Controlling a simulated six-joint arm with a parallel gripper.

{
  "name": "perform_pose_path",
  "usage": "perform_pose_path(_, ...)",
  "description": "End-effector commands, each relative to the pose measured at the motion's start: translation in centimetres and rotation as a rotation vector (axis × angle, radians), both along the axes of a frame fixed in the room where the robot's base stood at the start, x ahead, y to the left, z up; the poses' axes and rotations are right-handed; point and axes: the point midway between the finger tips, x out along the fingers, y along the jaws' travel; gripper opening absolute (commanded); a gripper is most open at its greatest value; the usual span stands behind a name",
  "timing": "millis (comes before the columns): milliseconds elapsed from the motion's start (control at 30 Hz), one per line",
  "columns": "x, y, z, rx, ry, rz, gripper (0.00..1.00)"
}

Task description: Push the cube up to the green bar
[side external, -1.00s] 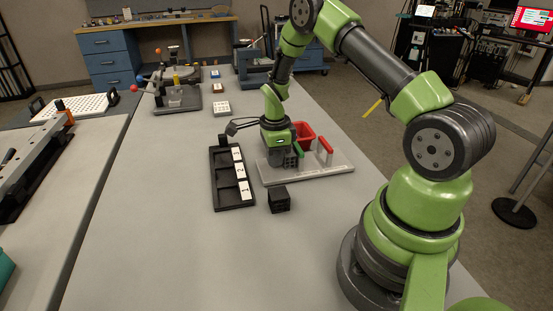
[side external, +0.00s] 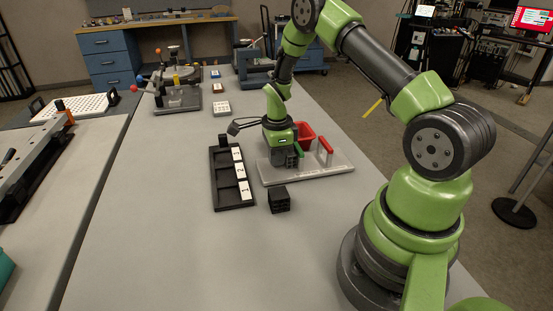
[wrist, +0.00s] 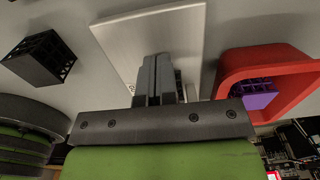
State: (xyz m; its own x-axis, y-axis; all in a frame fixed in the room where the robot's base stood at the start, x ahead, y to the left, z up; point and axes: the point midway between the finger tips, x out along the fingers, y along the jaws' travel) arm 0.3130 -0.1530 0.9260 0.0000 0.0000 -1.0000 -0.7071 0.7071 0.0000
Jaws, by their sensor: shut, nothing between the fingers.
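A black lattice cube (side external: 279,199) sits on the bench in front of the light plate (side external: 330,171); it also shows in the wrist view (wrist: 38,58). My gripper (side external: 290,163) is low over the plate's left part, its fingers (wrist: 157,60) shut together with nothing between them. It stands apart from this black cube. Something with a lattice face shows partly behind the fingers in the wrist view, mostly hidden. A small green bar (side external: 300,150) shows just right of my gripper in the side view. Whether anything touches the bar is too small to tell.
A red bin (side external: 306,133) stands behind the plate; a purple lattice piece (wrist: 255,96) lies in it. A black numbered rack (side external: 215,180) lies to the left. The bench front is clear.

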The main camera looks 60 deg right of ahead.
Motion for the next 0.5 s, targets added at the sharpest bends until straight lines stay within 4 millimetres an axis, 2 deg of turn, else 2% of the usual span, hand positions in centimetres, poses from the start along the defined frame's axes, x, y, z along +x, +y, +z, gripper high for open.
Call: perform_pose_path(500,0.88,0.84,0.32,-0.001,-0.001,0.000,0.00)
